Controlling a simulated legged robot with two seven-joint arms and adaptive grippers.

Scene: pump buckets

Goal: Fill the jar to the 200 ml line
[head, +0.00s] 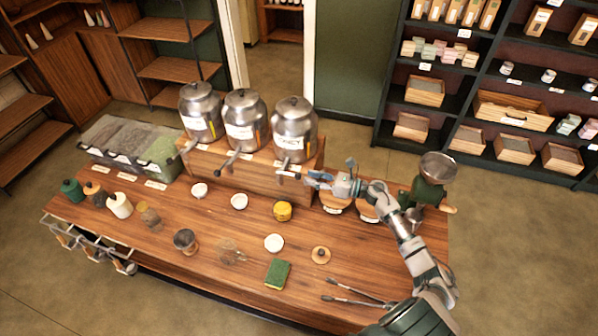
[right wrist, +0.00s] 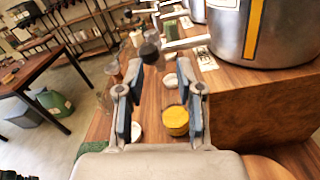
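Three metal dispensers stand in a row on a wooden riser, left (head: 201,108), middle (head: 246,120) and right (head: 293,130), with taps at the front. My right gripper (head: 314,179) is just right of the right dispenser's tap (head: 287,176). In the right wrist view my right gripper (right wrist: 160,92) is open and empty; a dark tap knob (right wrist: 150,53) shows beyond the fingertips, apart from them. A clear jar (head: 230,251) stands near the table's front; its 200 ml line is too small to see. A yellow-filled jar (head: 283,211) stands behind it. My left gripper is out of view.
Small white dishes (head: 274,243), a green sponge (head: 278,273), a wooden lid (head: 320,255) and tongs (head: 350,295) lie on the table. A dark-filled jar (head: 185,240) stands left. A grinder (head: 433,180) stands right, near my arm.

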